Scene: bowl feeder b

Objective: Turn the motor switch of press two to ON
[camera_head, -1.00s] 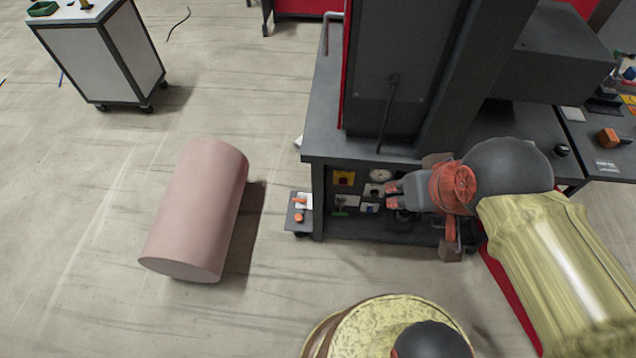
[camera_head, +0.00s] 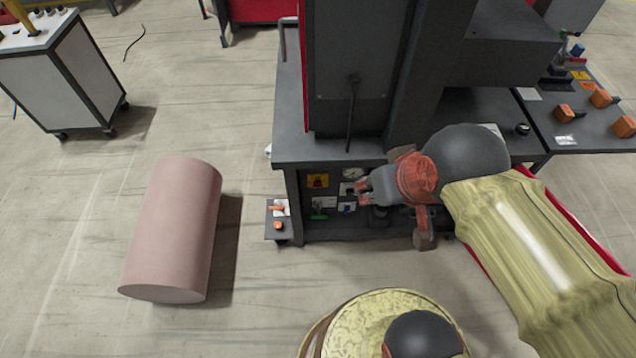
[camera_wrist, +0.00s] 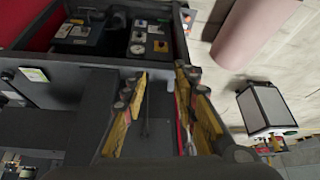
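The press (camera_head: 345,65) is a tall dark grey machine on a dark bench. Below the bench top, its front holds a panel with a gauge (camera_head: 352,173), a yellow plate with a red button (camera_head: 318,181), a green part (camera_head: 319,216) and small pale plates. Which control is the motor switch is too small to tell. My gripper (camera_head: 362,189) is in front of the panel's right part and hides some of it. In the wrist view, my gripper (camera_wrist: 163,76) has its fingers apart with nothing between them. A panel with dials and knobs (camera_wrist: 150,40) shows beyond the fingertips there.
A small side box (camera_head: 270,232) with an orange handle and orange button is left of the panel. A pink cylinder (camera_head: 172,230) lies on the floor at left. A white wheeled cabinet (camera_head: 60,85) stands farther back. The floor between cylinder and press is fairly clear.

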